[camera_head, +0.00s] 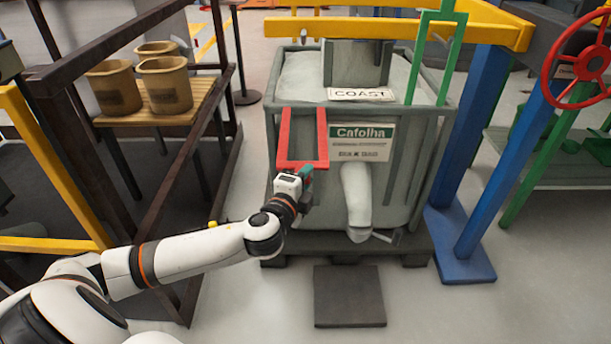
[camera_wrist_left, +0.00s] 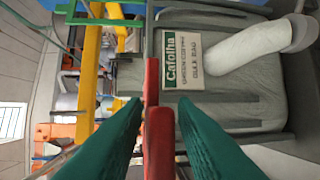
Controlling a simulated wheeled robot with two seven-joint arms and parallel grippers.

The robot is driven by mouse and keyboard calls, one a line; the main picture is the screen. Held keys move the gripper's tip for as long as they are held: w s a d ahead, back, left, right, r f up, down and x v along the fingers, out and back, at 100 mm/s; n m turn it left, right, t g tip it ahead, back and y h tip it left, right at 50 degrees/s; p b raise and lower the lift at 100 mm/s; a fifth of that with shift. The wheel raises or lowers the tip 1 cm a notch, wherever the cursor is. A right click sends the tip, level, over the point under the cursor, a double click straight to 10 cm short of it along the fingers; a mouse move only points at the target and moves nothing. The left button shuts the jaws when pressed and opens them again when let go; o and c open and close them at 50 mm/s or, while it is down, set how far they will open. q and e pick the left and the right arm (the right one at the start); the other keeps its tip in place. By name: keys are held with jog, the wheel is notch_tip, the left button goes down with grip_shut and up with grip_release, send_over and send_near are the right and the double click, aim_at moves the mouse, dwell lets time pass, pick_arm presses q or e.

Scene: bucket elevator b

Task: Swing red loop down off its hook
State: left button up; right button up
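The red loop (camera_head: 322,135) is a U-shaped frame in front of the big grey bag, its crossbar low and its two side bars running up and back. I cannot tell what holds its upper ends. A small hook (camera_head: 303,37) hangs under the yellow beam, well above the loop. My left gripper (camera_head: 304,177) is at the loop's crossbar. In the left wrist view, the green fingers (camera_wrist_left: 158,104) stand apart on either side of the red loop (camera_wrist_left: 159,145), with a narrow gap showing at each side. My right gripper is not in view.
The grey bag (camera_head: 408,165) with a white spout (camera_head: 357,195) sits on a dark pallet. A green loop (camera_head: 450,60) is at the yellow beam (camera_head: 400,32) on the right. A dark rack with several brown pots (camera_head: 165,85) stands left. Blue posts (camera_head: 480,130) stand right.

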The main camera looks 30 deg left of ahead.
pick_arm(q)
jog(key=shift+o, duration=0.4)
jog(key=shift+r, duration=0.15)
jog(key=shift+s, duration=0.3)
jog(key=s+d+r, duration=0.1)
jog(key=s, duration=1)
jog(key=shift+d+p, duration=0.35)
jog(key=shift+d, duration=0.05)
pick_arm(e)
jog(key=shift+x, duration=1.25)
pick_arm(q)
jog(key=shift+s, duration=0.1)
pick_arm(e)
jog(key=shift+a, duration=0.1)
